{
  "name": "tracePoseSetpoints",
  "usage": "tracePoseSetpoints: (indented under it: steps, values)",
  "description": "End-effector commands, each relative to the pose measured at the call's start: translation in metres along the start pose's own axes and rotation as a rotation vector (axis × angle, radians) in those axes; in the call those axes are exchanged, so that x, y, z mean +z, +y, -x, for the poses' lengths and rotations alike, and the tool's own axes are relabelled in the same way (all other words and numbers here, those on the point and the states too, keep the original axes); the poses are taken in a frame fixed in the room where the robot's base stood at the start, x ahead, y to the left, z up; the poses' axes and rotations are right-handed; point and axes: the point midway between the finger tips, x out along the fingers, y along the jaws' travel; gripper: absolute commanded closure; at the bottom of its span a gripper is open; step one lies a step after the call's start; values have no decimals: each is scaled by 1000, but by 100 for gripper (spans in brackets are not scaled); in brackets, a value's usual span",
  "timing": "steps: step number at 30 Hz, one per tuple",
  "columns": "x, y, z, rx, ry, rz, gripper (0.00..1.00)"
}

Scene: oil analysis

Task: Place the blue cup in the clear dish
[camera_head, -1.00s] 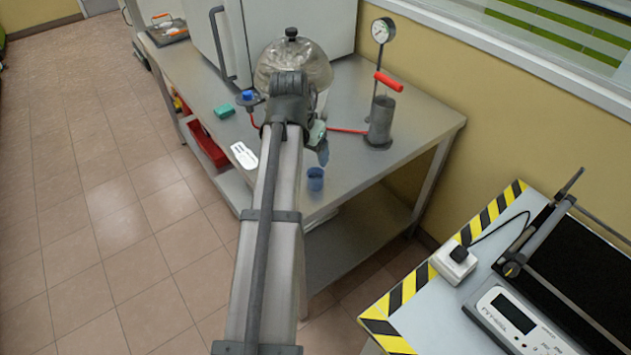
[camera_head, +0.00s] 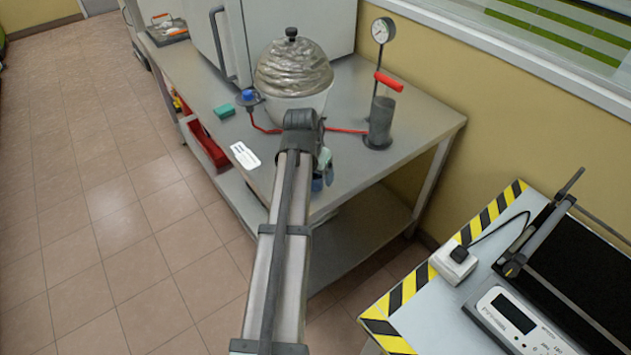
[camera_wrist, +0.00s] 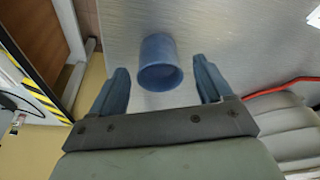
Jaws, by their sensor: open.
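The blue cup (camera_wrist: 158,62) stands on the grey metal bench, between my gripper's two blue fingers in the wrist view. In the head view the cup (camera_head: 317,185) is near the bench's front edge, mostly hidden by my arm. My gripper (camera_wrist: 160,70) is open, with visible gaps on both sides of the cup; the fingers do not appear to touch it. In the head view my gripper (camera_head: 325,180) is low over the bench, partly behind my arm. I cannot make out a clear dish for certain in either view.
A rounded vessel with a shiny domed lid (camera_head: 293,70) stands behind my arm. A grey cylinder with a red handle (camera_head: 380,122), a gauge (camera_head: 381,31) and a red hose (camera_head: 345,131) are to its right.

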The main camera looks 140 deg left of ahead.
Motion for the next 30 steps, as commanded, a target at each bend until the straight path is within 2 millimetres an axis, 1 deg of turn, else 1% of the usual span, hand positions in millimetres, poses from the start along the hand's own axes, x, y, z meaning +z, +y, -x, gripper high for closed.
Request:
tracePoseSetpoints:
  steps: [1, 4, 11, 27, 29, 30]
  values:
    - [0, 0, -7, 1, -2, 0, 21]
    - [0, 0, -15, 0, 0, 0, 21]
    - [0, 0, -16, 0, 0, 0, 21]
    - [0, 0, -15, 0, 0, 0, 73]
    - [0, 0, -15, 0, 0, 0, 77]
    - [0, 0, -15, 0, 0, 0, 82]
